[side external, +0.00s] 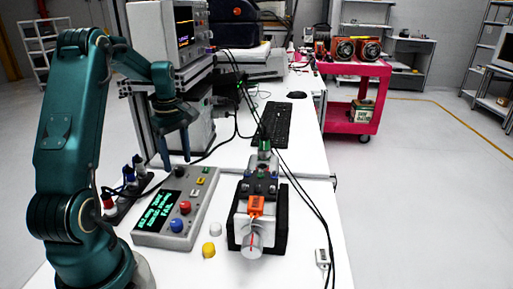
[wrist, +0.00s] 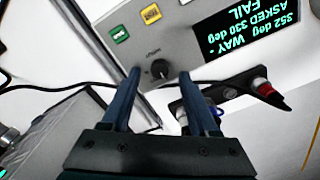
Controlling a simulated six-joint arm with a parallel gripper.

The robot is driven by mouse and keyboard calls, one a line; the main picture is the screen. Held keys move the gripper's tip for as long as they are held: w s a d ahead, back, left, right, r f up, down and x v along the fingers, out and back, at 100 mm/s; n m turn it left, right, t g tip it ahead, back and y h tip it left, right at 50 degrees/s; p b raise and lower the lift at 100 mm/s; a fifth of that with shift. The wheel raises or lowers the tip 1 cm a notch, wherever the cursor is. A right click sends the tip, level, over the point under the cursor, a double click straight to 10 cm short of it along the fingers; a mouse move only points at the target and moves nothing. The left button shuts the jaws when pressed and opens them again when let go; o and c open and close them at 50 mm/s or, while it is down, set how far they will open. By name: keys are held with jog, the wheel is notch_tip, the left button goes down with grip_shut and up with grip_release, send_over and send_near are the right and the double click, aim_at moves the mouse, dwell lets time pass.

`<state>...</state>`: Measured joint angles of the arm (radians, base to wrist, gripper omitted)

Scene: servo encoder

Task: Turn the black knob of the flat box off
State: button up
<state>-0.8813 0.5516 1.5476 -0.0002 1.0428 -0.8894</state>
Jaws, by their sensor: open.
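The grey flat box (side external: 211,197) lies on the white table, with a dark display of green text, a red and a blue knob, and small yellow and green buttons. The black knob (wrist: 160,70) shows in the wrist view with a light pointer mark near its rim; it also shows small in the side view (side external: 179,171). My gripper (wrist: 160,74) is open and empty, its fingers to the left and right of the knob in the wrist view. In the side view my gripper (side external: 177,159) points down above the box's far end. I cannot tell how far above the knob the fingertips are.
A servo fixture (side external: 284,228) with an orange part stands right of the box. A yellow cap (side external: 208,250) and a white cap (side external: 215,229) lie between them. Red, blue and white connectors (side external: 109,204) stand left of the box. Cables cross behind it.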

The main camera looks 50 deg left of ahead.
jog(key=shift+f, duration=1.05)
grip_shut()
jog(key=shift+m, duration=0.4)
jog(key=m, duration=0.3)
jog(key=shift+m, duration=0.3)
jog(key=shift+r+m, duration=0.1)
jog(key=shift+m, duration=2.1)
grip_release()
